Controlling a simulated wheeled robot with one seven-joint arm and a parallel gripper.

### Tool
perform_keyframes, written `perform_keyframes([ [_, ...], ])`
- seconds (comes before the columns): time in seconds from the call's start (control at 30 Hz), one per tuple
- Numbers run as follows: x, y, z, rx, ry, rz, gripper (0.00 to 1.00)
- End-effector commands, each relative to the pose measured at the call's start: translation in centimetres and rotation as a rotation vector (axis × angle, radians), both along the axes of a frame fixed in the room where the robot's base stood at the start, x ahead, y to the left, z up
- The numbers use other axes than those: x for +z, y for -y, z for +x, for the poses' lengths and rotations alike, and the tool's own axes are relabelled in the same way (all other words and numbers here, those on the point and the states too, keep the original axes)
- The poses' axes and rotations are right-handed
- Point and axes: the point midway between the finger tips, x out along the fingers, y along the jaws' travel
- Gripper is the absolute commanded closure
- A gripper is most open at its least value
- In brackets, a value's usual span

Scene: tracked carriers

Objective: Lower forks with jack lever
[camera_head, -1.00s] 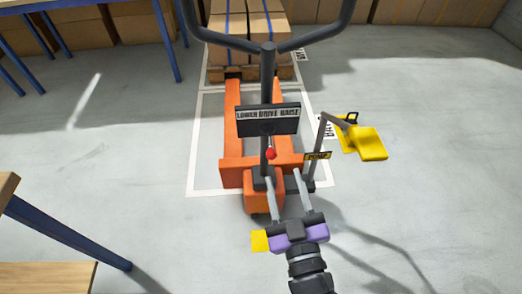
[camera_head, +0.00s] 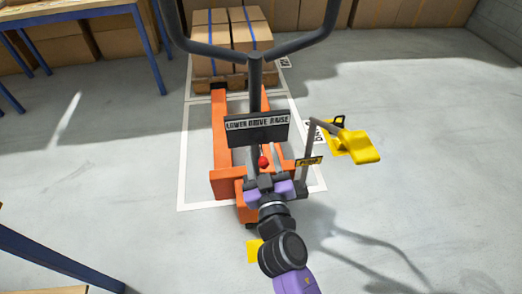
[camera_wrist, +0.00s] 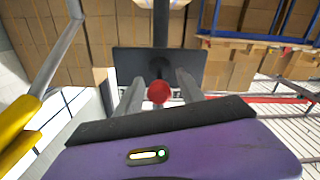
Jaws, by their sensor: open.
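The orange pallet jack (camera_head: 219,140) stands on the floor with its forks pointing away from me toward a loaded pallet. Its dark handle (camera_head: 254,75) carries a plate reading LOWER DRIVE RAISE (camera_head: 256,131). The jack lever's red knob (camera_head: 263,162) shows just below that plate, near the middle. My gripper (camera_wrist: 158,84) is open, one finger on each side of the red knob (camera_wrist: 158,93) in the wrist view. I cannot tell whether the fingers touch it. My gripper's body hides the lower part of the jack in the head view.
A pallet of boxes (camera_head: 231,42) is beyond the forks. Blue-legged tables stand at the left. Floor at the right is clear.

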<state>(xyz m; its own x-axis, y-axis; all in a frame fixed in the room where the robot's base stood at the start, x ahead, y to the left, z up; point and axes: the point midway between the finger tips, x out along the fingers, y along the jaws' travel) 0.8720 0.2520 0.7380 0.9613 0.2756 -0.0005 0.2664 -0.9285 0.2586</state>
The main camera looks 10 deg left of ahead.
Motion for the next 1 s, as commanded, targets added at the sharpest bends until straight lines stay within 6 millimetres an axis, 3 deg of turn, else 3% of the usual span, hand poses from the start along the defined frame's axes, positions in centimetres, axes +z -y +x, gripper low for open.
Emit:
perform_keyframes([
  [0.4, 0.03, -0.32, 1.06, 0.001, 0.001, 0.0, 0.55],
  [0.63, 0.02, -0.33, 1.04, 0.001, 0.001, 0.0, 0.98],
  [1.0, 0.0, -0.32, 1.02, 0.001, 0.0, 0.0, 1.0],
])
